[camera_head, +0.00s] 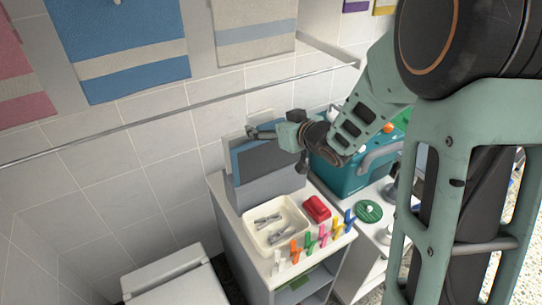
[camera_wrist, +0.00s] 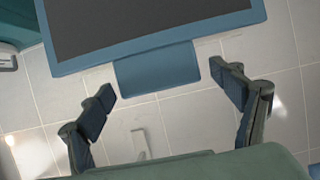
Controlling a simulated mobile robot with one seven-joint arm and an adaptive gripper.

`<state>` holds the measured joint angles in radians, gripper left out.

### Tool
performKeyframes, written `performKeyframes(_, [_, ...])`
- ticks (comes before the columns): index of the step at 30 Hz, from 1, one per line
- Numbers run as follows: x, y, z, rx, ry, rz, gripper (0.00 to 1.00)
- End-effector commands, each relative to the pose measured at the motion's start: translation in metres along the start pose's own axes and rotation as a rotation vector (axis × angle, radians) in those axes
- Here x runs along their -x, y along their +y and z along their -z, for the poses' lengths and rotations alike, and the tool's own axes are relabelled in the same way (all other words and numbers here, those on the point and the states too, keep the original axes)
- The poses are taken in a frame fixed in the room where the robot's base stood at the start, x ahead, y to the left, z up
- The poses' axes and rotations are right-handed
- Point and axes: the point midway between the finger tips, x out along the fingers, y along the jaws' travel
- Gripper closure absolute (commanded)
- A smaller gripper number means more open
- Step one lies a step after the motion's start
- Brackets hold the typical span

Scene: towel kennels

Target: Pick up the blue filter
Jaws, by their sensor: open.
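The blue filter (camera_head: 268,160) is a flat panel with a blue frame and a dark grey face. It stands tilted on top of the white cabinet against the tiled wall. In the wrist view the filter (camera_wrist: 150,50) fills the upper middle, with a blue tab on its edge. My gripper (camera_head: 255,131) is at the filter's upper edge. In the wrist view my gripper (camera_wrist: 160,80) is open, with one finger on each side of the tab. Gaps show between the fingers and the tab, and nothing is held.
The white cabinet (camera_head: 221,204) carries a cream tray (camera_head: 250,236) with metal tools, a red object (camera_head: 316,208) and several coloured clips (camera_head: 309,245). A teal carrier (camera_head: 340,176) stands right of the filter, near my arm. A rail (camera_head: 160,112) and hanging towels (camera_head: 118,40) are along the wall.

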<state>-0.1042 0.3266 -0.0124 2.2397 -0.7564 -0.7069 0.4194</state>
Motion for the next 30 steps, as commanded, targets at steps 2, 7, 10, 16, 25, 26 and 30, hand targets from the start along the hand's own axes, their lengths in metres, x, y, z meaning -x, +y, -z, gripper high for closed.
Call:
performKeyframes(2, [-0.0009, 0.0002, 0.0003, 0.0, 0.0, 0.0, 0.15])
performKeyframes(7, [-0.0006, 0.0003, 0.0002, 0.0, 0.0, -0.001, 0.18])
performKeyframes(10, [-0.0005, 0.0003, 0.0002, 0.0, 0.0, -0.001, 0.29])
performKeyframes(16, [-0.0004, 0.0003, 0.0001, 0.0, 0.0, -0.001, 0.51])
performKeyframes(25, [-0.0003, 0.0004, 0.0006, 0.0, 0.001, -0.001, 0.76])
performKeyframes(26, [-0.0003, 0.0004, 0.0006, 0.0, 0.001, -0.001, 0.76])
performKeyframes(30, [-0.0002, 0.0002, 0.0011, 0.0, 0.001, -0.001, 0.76])
